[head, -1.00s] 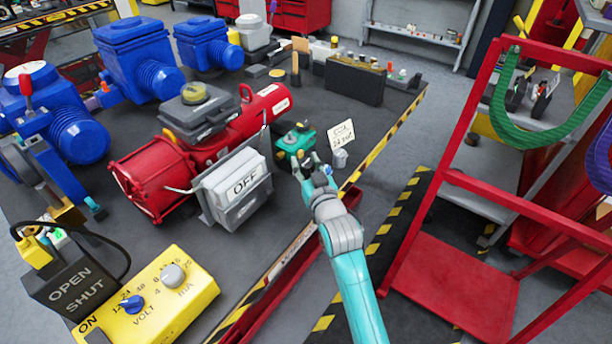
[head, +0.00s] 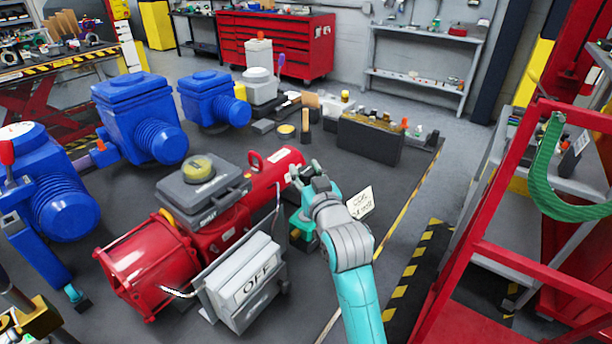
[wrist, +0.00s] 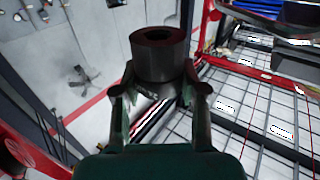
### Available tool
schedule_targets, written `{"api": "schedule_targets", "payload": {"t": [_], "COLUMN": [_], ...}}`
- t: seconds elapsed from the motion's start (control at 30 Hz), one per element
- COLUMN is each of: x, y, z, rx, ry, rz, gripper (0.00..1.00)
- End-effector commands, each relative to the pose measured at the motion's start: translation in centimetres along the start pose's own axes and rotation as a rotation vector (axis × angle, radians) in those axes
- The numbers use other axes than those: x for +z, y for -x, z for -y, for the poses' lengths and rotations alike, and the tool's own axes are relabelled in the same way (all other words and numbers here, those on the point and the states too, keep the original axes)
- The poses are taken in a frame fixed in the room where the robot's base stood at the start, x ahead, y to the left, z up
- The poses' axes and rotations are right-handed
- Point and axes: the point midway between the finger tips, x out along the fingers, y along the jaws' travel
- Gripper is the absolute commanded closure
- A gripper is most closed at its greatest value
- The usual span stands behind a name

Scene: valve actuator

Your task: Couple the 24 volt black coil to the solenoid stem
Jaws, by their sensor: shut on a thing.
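My gripper (head: 308,178) is up in front of the teal solenoid valve (head: 302,217), beside the red actuator's far end. In the wrist view my gripper (wrist: 160,92) is shut on the black coil (wrist: 157,64), a short dark cylinder with a round hole in its top face. The coil sits between the two fingertips. The teal valve is partly hidden by my gripper and arm in the head view, and I cannot make out its stem. A white card with "coil" and "24 volt" lettering (head: 361,203) stands just right of my wrist.
Blue actuators (head: 140,120) stand farther left. A dark block (head: 370,140) is behind. A red frame (head: 500,250) with a green sling stands at right.

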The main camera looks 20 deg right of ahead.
Motion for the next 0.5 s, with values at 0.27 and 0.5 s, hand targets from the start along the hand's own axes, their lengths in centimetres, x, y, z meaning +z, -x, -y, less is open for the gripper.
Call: {"api": "schedule_targets", "payload": {"t": [0.27, 0.5], "x": [0.5, 2.4], "y": [0.0, 0.0], "z": [0.0, 0.0], "rx": [0.0, 0.0], "ry": [0.0, 0.0], "rz": [0.0, 0.002], "gripper": [0.97, 0.97]}}
